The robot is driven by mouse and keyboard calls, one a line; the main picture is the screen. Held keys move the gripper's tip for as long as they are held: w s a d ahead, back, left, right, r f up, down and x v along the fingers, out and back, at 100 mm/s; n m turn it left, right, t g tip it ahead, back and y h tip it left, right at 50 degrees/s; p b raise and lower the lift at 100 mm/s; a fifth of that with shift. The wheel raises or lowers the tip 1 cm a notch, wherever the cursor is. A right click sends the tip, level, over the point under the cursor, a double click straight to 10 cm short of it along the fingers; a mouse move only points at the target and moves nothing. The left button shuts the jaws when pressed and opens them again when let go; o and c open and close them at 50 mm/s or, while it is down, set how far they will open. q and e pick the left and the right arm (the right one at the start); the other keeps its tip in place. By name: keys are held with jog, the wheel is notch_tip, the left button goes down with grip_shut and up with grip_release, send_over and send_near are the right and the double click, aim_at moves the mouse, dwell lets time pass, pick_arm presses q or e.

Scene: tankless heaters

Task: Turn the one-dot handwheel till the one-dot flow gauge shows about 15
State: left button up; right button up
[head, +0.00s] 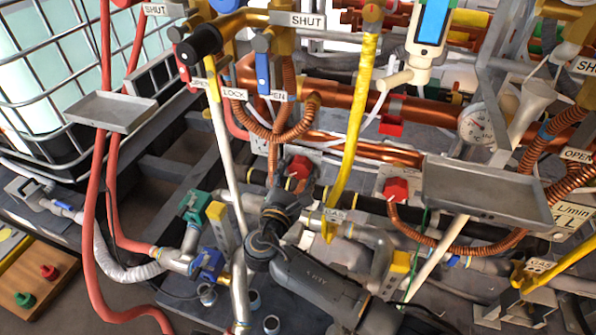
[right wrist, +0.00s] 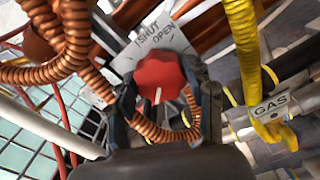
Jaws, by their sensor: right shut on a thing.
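A red handwheel (head: 300,166) sits on a pale plate in the middle of the head view. My right gripper (head: 289,190) reaches it from below and is shut on it. In the right wrist view the red handwheel (right wrist: 160,80) is between the two fingers, with a pale line on its face. Its plate (right wrist: 158,42) reads SHUT and OPEN. A second red handwheel (head: 396,189) is farther right, free of any gripper. A round white gauge (head: 475,126) is at the right; its reading is too small to tell. I cannot make out dot marks. My left gripper is not in view.
Copper corrugated hoses (head: 285,132) hang close above the held wheel. A yellow gas pipe (head: 356,115) stands just right of it. Grey trays (head: 487,190) (head: 110,111) stick out at both sides. Red hoses (head: 90,220) hang at the left.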

jog(key=shift+f+m, duration=0.15)
jog(key=shift+m, duration=0.95)
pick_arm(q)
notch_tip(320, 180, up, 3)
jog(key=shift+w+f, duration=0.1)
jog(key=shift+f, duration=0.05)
pick_arm(e)
jog(key=o, duration=0.9)
jog(key=shift+s, duration=0.1)
jog(key=v, duration=1.2)
